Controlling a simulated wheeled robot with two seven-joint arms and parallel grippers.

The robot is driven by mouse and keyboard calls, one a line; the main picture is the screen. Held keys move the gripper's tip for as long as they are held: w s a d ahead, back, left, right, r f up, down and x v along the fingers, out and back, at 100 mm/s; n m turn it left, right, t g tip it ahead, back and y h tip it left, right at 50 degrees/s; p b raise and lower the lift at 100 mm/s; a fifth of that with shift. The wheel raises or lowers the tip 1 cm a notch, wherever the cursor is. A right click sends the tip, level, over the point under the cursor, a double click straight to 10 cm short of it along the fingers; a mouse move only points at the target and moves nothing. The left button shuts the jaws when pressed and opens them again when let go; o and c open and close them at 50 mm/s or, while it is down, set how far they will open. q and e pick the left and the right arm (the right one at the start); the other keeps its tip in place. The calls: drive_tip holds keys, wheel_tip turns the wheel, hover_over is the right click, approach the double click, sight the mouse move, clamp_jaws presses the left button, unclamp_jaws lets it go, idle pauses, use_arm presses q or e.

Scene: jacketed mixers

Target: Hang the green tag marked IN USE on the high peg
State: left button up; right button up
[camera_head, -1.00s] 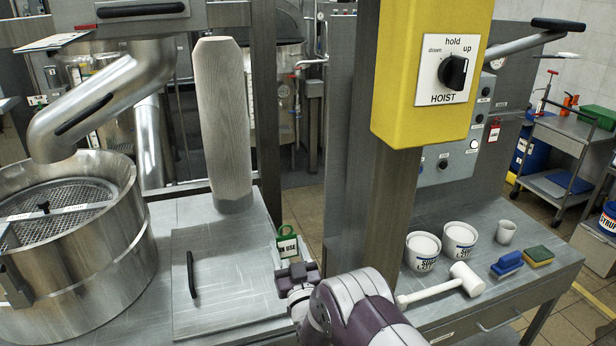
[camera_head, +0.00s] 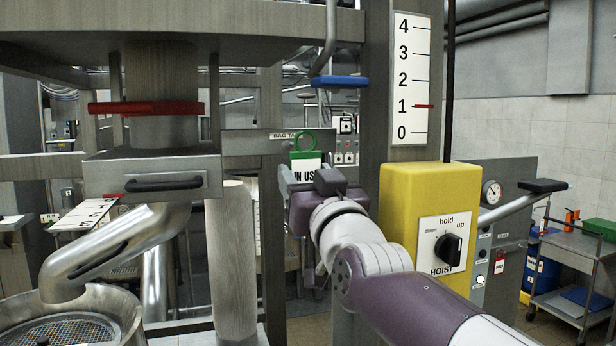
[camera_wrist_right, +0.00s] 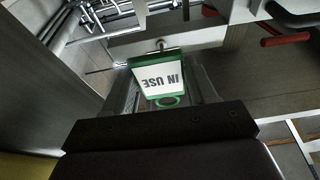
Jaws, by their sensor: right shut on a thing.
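In the right wrist view the tag (camera_wrist_right: 158,76) shows upside down beyond the dark gripper body (camera_wrist_right: 165,110). The gripper is shut on it. In the head view the tag is in front of a grey rail with a label reading BAG TAG (camera_head: 290,135). A small metal peg (camera_wrist_right: 160,46) shows just past the tag in the wrist view; I cannot tell whether they touch. My left gripper is not in view.
A metal spout (camera_head: 115,255) and grey column (camera_head: 231,255) are at the left.

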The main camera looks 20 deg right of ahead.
drive_tip(key=w, duration=0.1)
drive_tip(key=w+p, duration=0.1)
drive_tip(key=shift+w+a+f, duration=0.15)
drive_tip(key=shift+w+a, duration=0.05)
drive_tip(key=shift+w, duration=0.2)
drive_tip(key=shift+w+p, duration=0.8)
drive_tip(key=shift+w, duration=0.4)
drive_tip(key=shift+w+f, duration=0.3)
drive_tip(key=shift+w, duration=0.35)
drive_tip(key=shift+w+f, duration=0.25)
drive_tip(key=shift+w, duration=0.45)
drive_tip(key=shift+w+f, duration=0.3)
drive_tip(key=shift+w, duration=0.35)
drive_tip(key=shift+s, duration=0.1)
